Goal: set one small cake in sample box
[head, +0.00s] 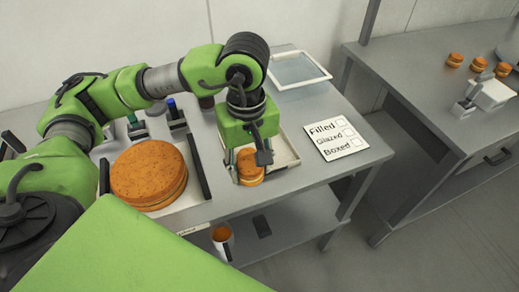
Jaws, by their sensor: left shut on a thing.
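My left gripper (250,172) points down over the near table and is shut on a small orange-brown layered cake (251,163). The cake is at the left part of a shallow, light-rimmed tray (286,164), which may be the sample box. I cannot tell whether the cake touches its floor, and the gripper and wrist hide much of the tray. A clear box with a white rim (318,82) stands at the table's back; it could also be the sample box. More small cakes (455,60) sit on the right-hand table. My right gripper is not in view.
A large round layered cake (148,175) stands left of the gripper, beside a dark upright bar (196,165). A card reading Filled, Glazed, Boxed (336,138) lies to the right. A white device (490,95) stands on the other table. A gap separates the tables.

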